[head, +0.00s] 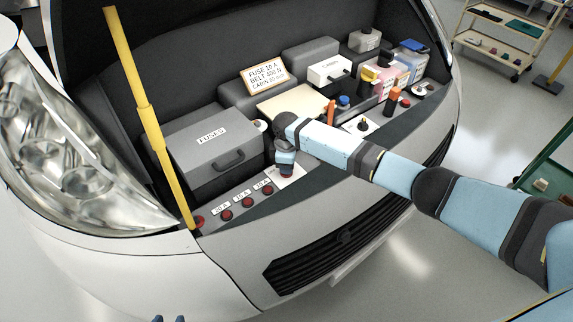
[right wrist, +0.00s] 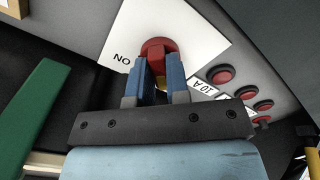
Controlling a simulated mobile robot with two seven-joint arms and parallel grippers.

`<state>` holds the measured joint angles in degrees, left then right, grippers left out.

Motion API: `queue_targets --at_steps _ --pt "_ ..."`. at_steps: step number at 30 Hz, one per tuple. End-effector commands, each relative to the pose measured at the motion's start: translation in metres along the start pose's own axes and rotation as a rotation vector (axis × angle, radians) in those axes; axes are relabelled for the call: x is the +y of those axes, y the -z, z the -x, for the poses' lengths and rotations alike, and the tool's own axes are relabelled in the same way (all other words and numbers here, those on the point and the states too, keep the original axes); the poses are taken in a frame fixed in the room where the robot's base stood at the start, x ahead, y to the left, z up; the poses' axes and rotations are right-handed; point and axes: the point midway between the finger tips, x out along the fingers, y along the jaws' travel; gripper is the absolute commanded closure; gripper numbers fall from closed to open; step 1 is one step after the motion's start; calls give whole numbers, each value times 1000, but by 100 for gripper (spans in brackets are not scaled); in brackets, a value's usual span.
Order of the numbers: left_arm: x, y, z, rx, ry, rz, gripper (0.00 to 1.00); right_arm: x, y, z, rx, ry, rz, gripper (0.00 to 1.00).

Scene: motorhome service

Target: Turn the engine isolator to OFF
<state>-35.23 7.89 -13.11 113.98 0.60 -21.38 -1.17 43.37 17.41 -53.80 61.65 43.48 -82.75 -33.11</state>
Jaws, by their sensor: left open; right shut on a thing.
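The engine isolator is a red round knob (right wrist: 158,47) on a white plate (right wrist: 190,32). The word ON, upside down in the right wrist view, is printed beside it. In the head view the plate (head: 298,172) lies on the front ledge, and my gripper mostly covers the knob. My right gripper (head: 286,170) reaches down onto it. In the right wrist view its blue fingers (right wrist: 158,70) are shut on the knob. I cannot see an OFF mark. Only the fingertips of my left gripper (head: 169,319) show at the bottom edge, apart and empty.
Red buttons (head: 247,202) with amp labels sit left of the plate. A grey FUSES box (head: 205,150) stands behind them. A yellow prop (head: 140,100) rises at the left. A white CABIN box (head: 328,70), bottles and small parts fill the right of the bay.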

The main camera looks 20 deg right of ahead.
Motion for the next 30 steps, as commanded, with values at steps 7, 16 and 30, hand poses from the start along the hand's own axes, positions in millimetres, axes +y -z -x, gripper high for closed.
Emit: queue_targets --at_steps 7,16,30 --pt "1 1 1 2 -1 1 57 0 1 1 3 -2 3 100" --pt "2 1 1 2 -3 1 57 0 1 1 2 -1 2 58" --pt "2 -2 -1 0 -4 2 57 1 1 44 5 -3 2 58"
